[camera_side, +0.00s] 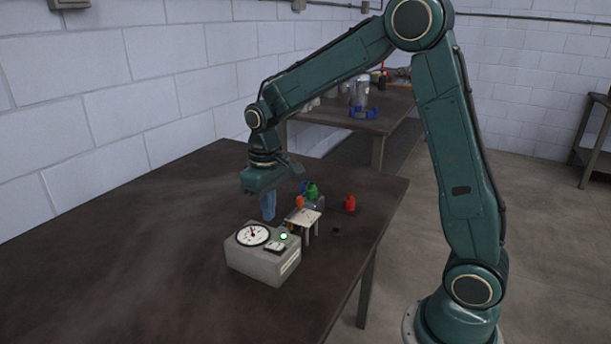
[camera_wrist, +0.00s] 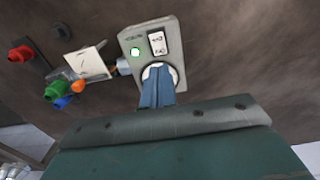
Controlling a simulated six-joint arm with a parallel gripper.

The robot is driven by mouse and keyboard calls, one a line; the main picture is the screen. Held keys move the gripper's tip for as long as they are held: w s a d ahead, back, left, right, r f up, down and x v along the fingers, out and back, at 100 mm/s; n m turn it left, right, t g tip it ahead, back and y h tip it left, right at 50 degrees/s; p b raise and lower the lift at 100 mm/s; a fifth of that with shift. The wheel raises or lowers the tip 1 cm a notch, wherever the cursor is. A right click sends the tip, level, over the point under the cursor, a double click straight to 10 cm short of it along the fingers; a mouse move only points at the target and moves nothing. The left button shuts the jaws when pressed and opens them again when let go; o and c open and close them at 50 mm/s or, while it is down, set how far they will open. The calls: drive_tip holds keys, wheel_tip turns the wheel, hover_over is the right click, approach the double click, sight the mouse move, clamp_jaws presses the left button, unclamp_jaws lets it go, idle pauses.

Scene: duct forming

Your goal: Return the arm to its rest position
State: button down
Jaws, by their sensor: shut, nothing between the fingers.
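My gripper (camera_side: 268,207) is above the dark table (camera_side: 120,225), with its blue fingers pointing down and shut on nothing. It hangs behind the grey gauge box (camera_side: 272,265) in the side view, apart from it as far as I can tell. In the wrist view the shut blue fingers (camera_wrist: 157,86) overlap the white dial of the gauge box (camera_wrist: 135,42) and hide part of it. A green light (camera_side: 284,236) glows on the box beside the dial (camera_side: 253,235).
Right of my gripper stand a small fixture with a pale plate (camera_side: 303,216), a green part (camera_side: 312,190), an orange part (camera_side: 299,202) and a red part (camera_side: 350,203). A second table (camera_side: 385,120) with a clear jar (camera_side: 359,93) stands behind. The table's left side is clear.

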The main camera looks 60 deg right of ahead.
drive_tip(key=shift+r, duration=0.15)
drive_tip(key=s+a+r+t, duration=0.2)
drive_tip(key=s+r+t, duration=0.1)
drive_tip(key=s+r, duration=0.75)
drive_tip(key=s+a+t, duration=0.1)
drive_tip(key=s+t, duration=0.1)
drive_tip(key=s, duration=1)
drive_tip(key=shift+s+a+r+t, duration=0.15)
drive_tip(key=shift+a+r+t, duration=0.1)
drive_tip(key=shift+t, duration=0.05)
